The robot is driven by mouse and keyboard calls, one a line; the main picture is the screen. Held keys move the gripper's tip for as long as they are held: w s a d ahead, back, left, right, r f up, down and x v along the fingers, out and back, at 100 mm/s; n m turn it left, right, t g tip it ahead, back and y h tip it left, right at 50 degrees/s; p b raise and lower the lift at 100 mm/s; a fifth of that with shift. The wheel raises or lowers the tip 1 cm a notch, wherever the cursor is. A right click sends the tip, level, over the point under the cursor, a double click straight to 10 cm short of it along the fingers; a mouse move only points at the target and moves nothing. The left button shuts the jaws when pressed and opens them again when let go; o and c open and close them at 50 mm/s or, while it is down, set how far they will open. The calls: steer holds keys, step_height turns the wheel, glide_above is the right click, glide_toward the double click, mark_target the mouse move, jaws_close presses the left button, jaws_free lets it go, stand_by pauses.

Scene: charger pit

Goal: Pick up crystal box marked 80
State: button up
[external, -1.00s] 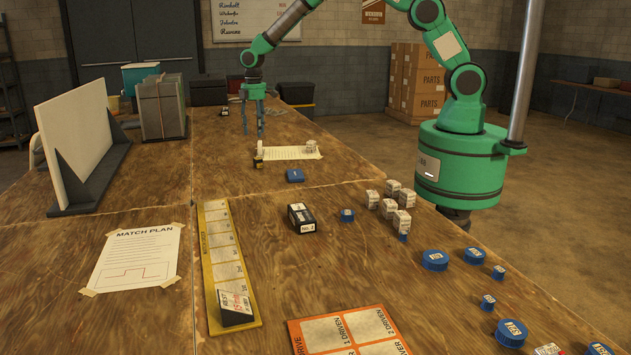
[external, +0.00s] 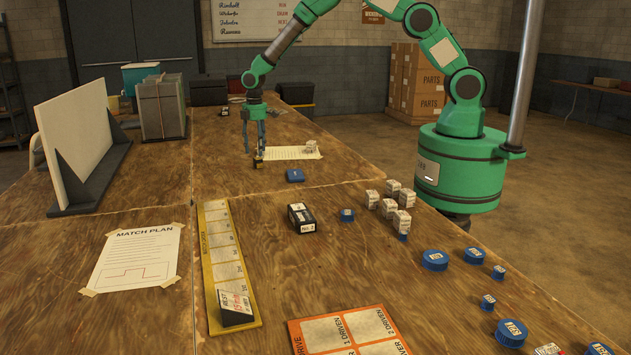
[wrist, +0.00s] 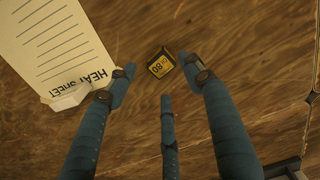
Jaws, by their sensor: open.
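The crystal box marked 80 (wrist: 161,65) is a small dark box with a yellow label, lying on the wooden table just off the edge of the heat sheet. In the external view the crystal box (external: 258,162) is small and close to my fingertips. My gripper (external: 255,150) is low over the table, pointing down beside the box. In the wrist view my gripper (wrist: 155,85) is open and empty, with its blue fingers spread. The box lies beyond the middle finger, between the two outer fingertips, with a gap visible.
The heat sheet (wrist: 60,45) lies left of the box in the wrist view, with a pale block on its near edge. A black box (external: 301,217) and several white boxes stand nearer the camera. Bare wood surrounds the crystal box.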

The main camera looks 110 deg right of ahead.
mark_target(258, 158)
steer(key=shift+f, duration=0.1)
steer(key=shift+a+f+b, duration=0.15)
steer(key=shift+f+b, duration=0.65)
steer(key=shift+f, duration=1.7)
steer(key=c, duration=1)
